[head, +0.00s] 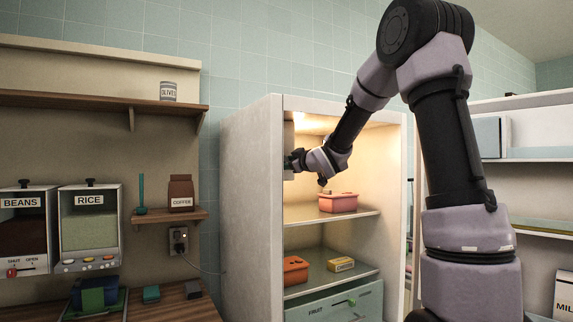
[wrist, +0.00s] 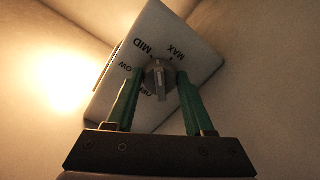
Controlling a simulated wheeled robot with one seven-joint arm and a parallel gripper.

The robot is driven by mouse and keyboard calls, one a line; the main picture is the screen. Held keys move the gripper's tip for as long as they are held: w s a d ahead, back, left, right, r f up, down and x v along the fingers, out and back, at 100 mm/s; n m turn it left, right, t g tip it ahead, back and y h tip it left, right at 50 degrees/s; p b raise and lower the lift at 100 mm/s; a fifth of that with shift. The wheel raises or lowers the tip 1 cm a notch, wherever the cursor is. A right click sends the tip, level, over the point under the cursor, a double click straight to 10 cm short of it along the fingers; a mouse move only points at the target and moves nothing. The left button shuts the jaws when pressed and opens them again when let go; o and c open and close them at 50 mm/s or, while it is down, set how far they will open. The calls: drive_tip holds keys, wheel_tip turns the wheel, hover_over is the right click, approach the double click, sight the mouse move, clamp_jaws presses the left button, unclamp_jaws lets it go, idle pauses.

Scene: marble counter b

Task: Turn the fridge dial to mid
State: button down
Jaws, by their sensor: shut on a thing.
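The grey round fridge dial (wrist: 159,74) sits on a white panel (wrist: 185,35) in the wrist view. Tilted words on the panel read MID, MAX, LOW and a partly hidden one. A raised bar on the dial runs roughly up and down in the picture; I cannot tell its setting for sure. My gripper (wrist: 160,80) has its two green fingers on either side of the dial, shut on it. In the head view my gripper (head: 291,161) reaches into the upper left of the open fridge (head: 252,200), and the dial is hidden there.
Below my gripper, a red container (head: 338,203) stands on the upper fridge shelf. An orange block (head: 296,270) and a yellow box (head: 341,265) lie on the lower shelf, above a green drawer (head: 335,306). The fridge's side walls stand close around my wrist.

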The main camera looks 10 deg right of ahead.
drive_tip(key=shift+n, duration=1.5)
drive_tip(key=shift+c, duration=1.4)
unclamp_jaws()
drive_tip(key=shift+s, duration=0.1)
drive_tip(key=v, duration=1)
drive_tip(key=shift+s+d, duration=0.15)
drive_tip(key=shift+s, duration=0.2)
